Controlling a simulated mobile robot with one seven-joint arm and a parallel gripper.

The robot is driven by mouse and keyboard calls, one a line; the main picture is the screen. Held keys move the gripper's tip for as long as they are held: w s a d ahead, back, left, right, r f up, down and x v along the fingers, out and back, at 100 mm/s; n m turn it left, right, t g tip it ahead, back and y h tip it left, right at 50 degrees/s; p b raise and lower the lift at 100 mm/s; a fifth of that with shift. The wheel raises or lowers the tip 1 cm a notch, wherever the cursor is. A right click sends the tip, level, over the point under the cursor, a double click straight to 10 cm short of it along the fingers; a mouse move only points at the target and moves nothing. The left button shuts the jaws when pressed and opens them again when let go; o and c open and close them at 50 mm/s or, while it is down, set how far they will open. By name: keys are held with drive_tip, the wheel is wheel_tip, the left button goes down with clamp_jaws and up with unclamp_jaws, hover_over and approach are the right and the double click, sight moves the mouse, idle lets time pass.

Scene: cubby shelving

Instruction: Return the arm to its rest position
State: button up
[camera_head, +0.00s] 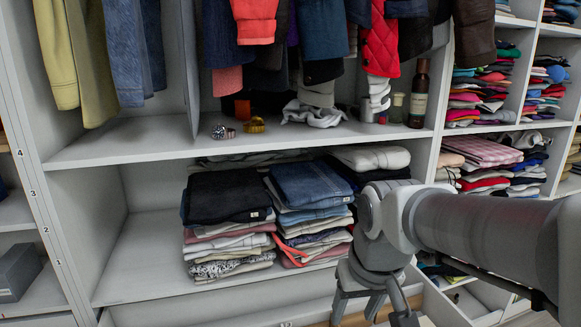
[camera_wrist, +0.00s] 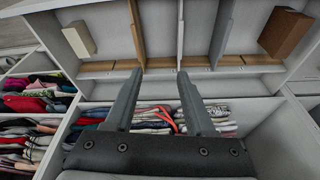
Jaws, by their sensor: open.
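My arm (camera_head: 490,235) reaches in from the right in the head view. My gripper (camera_head: 374,305) hangs below its wrist, fingers pointing down, in front of the cubby shelving (camera_head: 270,147). In the wrist view both fingers of my gripper (camera_wrist: 158,78) are apart with nothing between them. The arm hides part of the lower right shelving.
Above stand a dark bottle (camera_head: 419,95) and small items under hanging garments. The wrist view shows a divided compartment with a white box (camera_wrist: 79,39) and brown box (camera_wrist: 284,31).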

drive_tip(key=s+d+r+m+t, duration=0.1)
drive_tip(key=s+d+r+t, duration=0.25)
drive_tip(key=s, duration=0.55)
wheel_tip(320, 180, up, 16)
drive_tip(key=g+p, duration=0.1)
drive_tip(key=p, duration=1.6)
drive_tip(key=shift+d, duration=0.2)
